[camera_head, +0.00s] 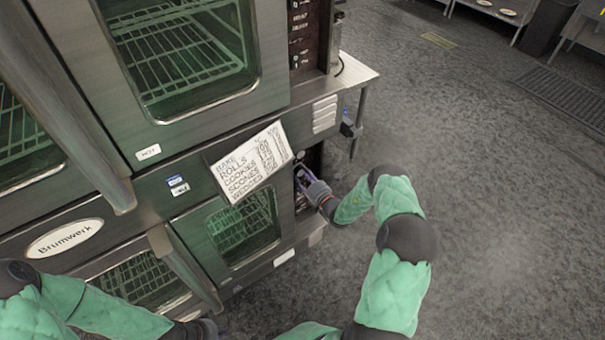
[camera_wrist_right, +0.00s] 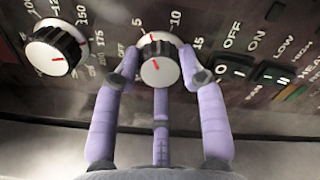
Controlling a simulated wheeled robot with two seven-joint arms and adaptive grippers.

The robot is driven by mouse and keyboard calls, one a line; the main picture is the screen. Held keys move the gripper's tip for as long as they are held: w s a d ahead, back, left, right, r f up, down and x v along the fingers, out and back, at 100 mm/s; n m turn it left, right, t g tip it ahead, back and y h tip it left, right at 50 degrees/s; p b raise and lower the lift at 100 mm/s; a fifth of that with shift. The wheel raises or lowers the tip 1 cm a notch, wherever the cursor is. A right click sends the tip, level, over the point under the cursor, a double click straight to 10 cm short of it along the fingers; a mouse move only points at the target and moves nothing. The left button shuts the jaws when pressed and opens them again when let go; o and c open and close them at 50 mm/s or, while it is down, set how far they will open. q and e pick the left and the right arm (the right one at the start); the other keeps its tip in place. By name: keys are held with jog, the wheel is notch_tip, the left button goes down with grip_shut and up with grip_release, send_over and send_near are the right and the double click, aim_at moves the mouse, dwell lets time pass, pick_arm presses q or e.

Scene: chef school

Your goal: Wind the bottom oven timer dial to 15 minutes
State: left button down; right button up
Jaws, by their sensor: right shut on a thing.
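The bottom oven timer dial (camera_wrist_right: 158,70) is a black ribbed knob with a white face and red marks. It shows in the right wrist view on the dark control panel, with OFF, 5, 10 and 15 printed around it. The red mark on its upper rim sits just below the 5. My right gripper (camera_wrist_right: 160,70) is shut on the dial, a lilac finger on each side. In the head view the right gripper (camera_head: 303,178) reaches into the lower oven's panel. My left gripper (camera_head: 208,328) is at the bottom edge, its fingers unclear.
A temperature dial (camera_wrist_right: 55,48) is left of the timer, and black switches (camera_wrist_right: 236,70) are on the right. A paper list (camera_head: 251,162) hangs on the oven front beside the panel. Oven door handles (camera_head: 185,268) stick out at left.

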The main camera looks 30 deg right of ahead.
jog(key=m, duration=0.2)
jog(key=m+p, duration=0.1)
jog(key=m, duration=0.1)
jog(key=shift+s+a+f+m, duration=0.1)
jog(key=shift+a+f+m, duration=0.1)
jog(key=shift+m, duration=0.1)
jog(key=m, duration=0.4)
jog(key=shift+m+p, duration=0.3)
jog(key=m, duration=0.4)
jog(key=shift+m, duration=0.3)
jog(key=shift+m+p, duration=0.4)
jog(key=shift+m, duration=1.6)
jog(key=o, duration=1.1)
jog(key=shift+r, duration=0.1)
jog(key=shift+c, duration=0.2)
jog(key=shift+o, duration=0.4)
jog(key=shift+r, duration=0.1)
